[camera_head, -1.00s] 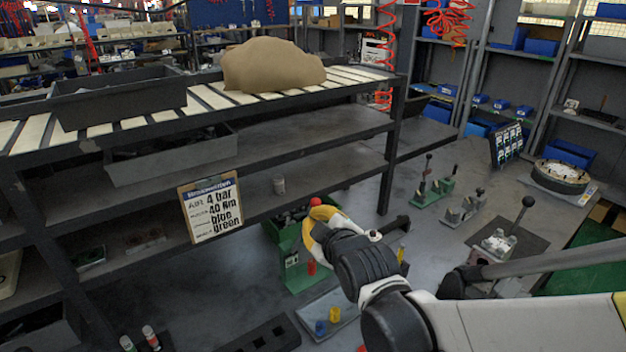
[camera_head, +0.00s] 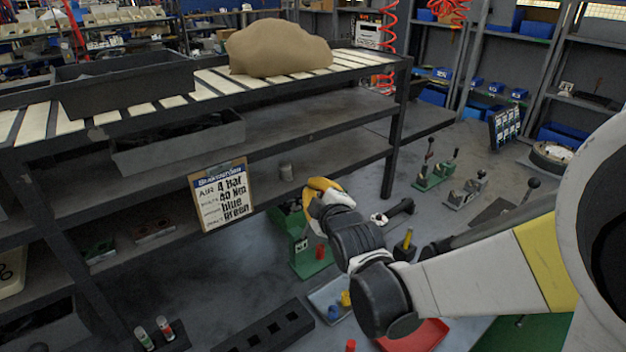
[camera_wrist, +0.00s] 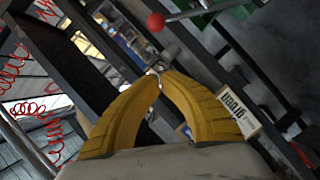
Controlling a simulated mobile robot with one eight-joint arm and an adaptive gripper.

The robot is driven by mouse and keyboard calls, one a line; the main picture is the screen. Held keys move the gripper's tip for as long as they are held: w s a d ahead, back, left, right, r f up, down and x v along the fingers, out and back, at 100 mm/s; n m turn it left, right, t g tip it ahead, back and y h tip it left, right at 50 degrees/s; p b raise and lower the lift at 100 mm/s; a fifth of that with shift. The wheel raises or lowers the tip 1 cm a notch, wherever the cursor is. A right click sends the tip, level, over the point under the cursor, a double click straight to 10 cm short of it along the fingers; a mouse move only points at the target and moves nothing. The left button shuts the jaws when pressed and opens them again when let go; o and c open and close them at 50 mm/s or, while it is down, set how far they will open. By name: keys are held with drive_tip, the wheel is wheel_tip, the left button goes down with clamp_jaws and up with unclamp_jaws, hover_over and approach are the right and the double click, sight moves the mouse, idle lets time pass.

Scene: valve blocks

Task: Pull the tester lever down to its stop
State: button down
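The tester is a green stand (camera_head: 312,258) on the floor-level surface beside the dark shelving. Its lever shows in the wrist view as a thin metal rod (camera_wrist: 195,12) with a red ball knob (camera_wrist: 155,22). In the head view the knob is hidden, apparently behind my gripper (camera_head: 318,186). In the wrist view my gripper's yellow fingers (camera_wrist: 158,75) meet or nearly meet at the tips, with nothing held between them. The knob lies beyond and slightly above the fingertips in that picture, with no visible contact.
A clipboard sign (camera_head: 222,195) hangs on the dark shelf at left. A grey tray (camera_head: 328,298) with blue and yellow pieces and a red tray (camera_head: 415,335) lie near my arm. Several lever fixtures (camera_head: 436,170) stand at back right. The shelf post (camera_head: 393,140) rises behind my gripper.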

drive_tip(key=w+f, duration=0.1)
drive_tip(key=w, duration=0.1)
drive_tip(key=w+f+b, duration=0.1)
drive_tip(key=w, duration=0.1)
drive_tip(key=w+f+b, duration=0.1)
drive_tip(key=w, duration=0.1)
drive_tip(key=shift+w+d, duration=0.4)
drive_tip(key=shift+w+d+f+b, duration=0.2)
drive_tip(key=shift+d+f+b, duration=0.1)
drive_tip(key=shift+d+b, duration=0.1)
drive_tip(key=shift+d, duration=0.1)
